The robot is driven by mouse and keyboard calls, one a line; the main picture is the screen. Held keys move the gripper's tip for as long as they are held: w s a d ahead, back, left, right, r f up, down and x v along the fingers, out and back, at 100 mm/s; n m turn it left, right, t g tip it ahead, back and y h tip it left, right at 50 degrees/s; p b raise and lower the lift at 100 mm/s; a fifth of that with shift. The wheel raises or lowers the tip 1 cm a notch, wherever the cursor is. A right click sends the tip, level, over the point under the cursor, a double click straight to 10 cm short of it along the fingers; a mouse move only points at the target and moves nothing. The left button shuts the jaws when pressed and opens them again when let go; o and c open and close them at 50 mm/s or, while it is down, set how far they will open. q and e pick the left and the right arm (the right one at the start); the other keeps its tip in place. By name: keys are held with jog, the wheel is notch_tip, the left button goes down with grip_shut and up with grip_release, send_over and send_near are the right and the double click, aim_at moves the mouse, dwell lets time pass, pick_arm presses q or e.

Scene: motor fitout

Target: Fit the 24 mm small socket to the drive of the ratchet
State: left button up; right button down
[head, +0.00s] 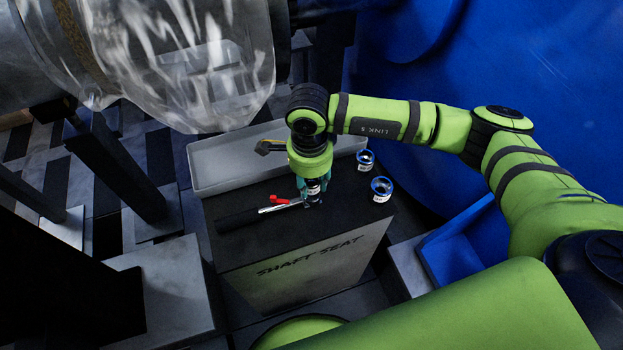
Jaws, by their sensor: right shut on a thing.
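My right gripper (314,194) points down over the top of the dark stand and is shut on a small dark socket (314,186) with a pale label. The label is too small to read. The ratchet (241,216) lies on the stand top, its black handle to the left and its bright shaft running right, under the gripper. The held socket is at the ratchet's head end. The gripper hides the drive, so I cannot tell whether socket and drive touch. My left gripper is not in view.
Two blue-rimmed sockets, a farther one (366,158) and a nearer one (381,188), stand right of the gripper. A red piece (279,199) sits by the ratchet shaft. A grey tray (205,168) lies behind. The stand (310,268) reads "SHAFT SEAT". A plastic-wrapped cylinder (190,60) hangs upper left.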

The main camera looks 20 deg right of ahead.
jog(key=c, duration=0.8)
grip_release()
jog(key=shift+o, duration=0.2)
notch_tip(320, 180, up, 12)
jog(key=shift+a, duration=0.15)
